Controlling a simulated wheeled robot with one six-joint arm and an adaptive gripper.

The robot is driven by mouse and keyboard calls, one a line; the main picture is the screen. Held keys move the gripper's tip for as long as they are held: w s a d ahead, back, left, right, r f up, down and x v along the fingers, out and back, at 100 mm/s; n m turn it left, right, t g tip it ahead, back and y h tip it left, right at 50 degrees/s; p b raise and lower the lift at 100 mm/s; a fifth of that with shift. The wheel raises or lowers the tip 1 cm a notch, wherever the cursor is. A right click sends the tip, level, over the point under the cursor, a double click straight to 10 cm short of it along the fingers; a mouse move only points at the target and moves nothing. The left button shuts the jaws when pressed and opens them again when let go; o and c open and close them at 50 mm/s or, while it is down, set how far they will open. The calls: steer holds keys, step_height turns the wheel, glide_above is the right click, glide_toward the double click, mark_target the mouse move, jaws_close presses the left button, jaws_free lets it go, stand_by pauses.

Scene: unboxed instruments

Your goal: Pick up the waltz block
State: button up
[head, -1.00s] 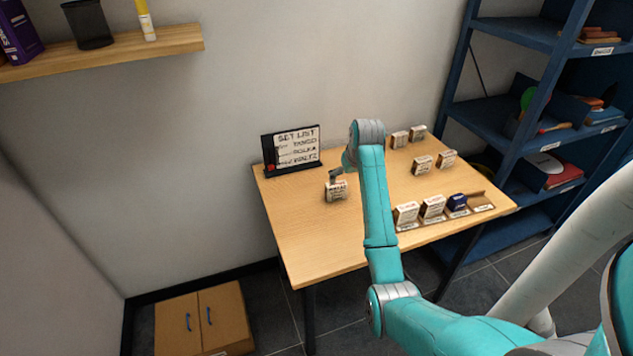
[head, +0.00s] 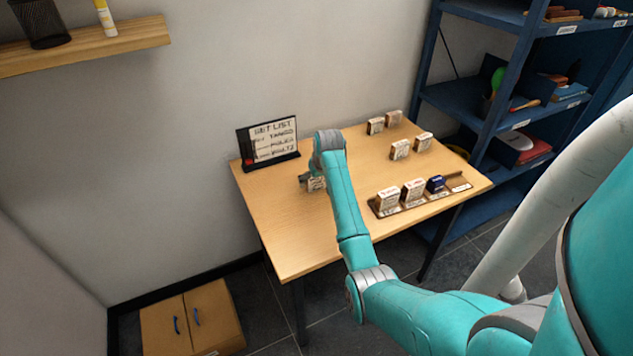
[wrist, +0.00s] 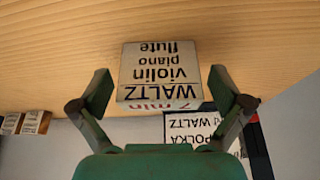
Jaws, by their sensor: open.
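The waltz block (wrist: 160,70) is a pale block whose label reads WALTZ, violin, piano, flute, 7 min, upside down in the wrist view. In the head view the waltz block (head: 318,184) stands on the left part of the table, partly hidden by my gripper and arm. My gripper (wrist: 160,92) is open, with one finger on each side of the block and a visible gap at both sides. In the head view my gripper (head: 307,178) is right at the block.
A set list board (head: 272,140) stands behind the block. Several other blocks (head: 400,150) stand at the table's back right. A slotted tray (head: 410,207) at the front right holds two pale blocks and a blue one. Blue shelves (head: 515,80) stand at right.

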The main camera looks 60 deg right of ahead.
steer(key=shift+w+d+f, duration=0.2)
steer(key=shift+f, duration=0.4)
steer(key=c, duration=1.1)
steer(key=shift+c, duration=0.2)
steer(key=shift+r, duration=0.15)
